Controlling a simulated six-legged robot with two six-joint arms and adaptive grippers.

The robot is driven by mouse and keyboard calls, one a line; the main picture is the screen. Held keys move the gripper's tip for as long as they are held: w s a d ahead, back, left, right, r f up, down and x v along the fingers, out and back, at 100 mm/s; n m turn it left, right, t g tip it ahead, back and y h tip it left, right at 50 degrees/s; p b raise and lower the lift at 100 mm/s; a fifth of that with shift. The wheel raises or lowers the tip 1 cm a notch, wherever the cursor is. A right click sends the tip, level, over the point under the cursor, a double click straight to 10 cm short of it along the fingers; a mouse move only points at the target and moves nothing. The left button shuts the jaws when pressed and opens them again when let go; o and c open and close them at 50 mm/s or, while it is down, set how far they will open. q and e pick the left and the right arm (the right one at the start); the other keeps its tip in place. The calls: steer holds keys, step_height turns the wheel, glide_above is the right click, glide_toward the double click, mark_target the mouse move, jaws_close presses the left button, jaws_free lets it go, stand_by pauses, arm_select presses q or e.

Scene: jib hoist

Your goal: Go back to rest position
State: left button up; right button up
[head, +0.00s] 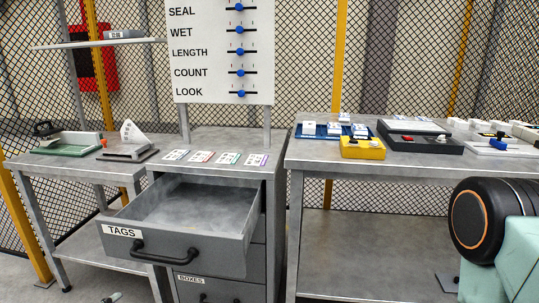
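Neither of my grippers shows in the head view. A teal link and a black joint with an orange ring, part of my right arm, fill the lower right corner; its gripper is out of frame. My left arm cannot be made out. The drawer labelled TAGS (180,247) stands pulled open, and its visible inside is empty. Below it the BOXES drawer (205,289) looks shut. Four-colour-marked cards (201,157) lie in a row on the cabinet top.
A slider board (222,50) stands behind the cabinet. The left bench holds a green-based device (66,143) and a grey stand (128,148). The right bench holds a yellow box (362,148), a blue tray (318,136) and a dark case (421,139). Mesh fencing closes the back.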

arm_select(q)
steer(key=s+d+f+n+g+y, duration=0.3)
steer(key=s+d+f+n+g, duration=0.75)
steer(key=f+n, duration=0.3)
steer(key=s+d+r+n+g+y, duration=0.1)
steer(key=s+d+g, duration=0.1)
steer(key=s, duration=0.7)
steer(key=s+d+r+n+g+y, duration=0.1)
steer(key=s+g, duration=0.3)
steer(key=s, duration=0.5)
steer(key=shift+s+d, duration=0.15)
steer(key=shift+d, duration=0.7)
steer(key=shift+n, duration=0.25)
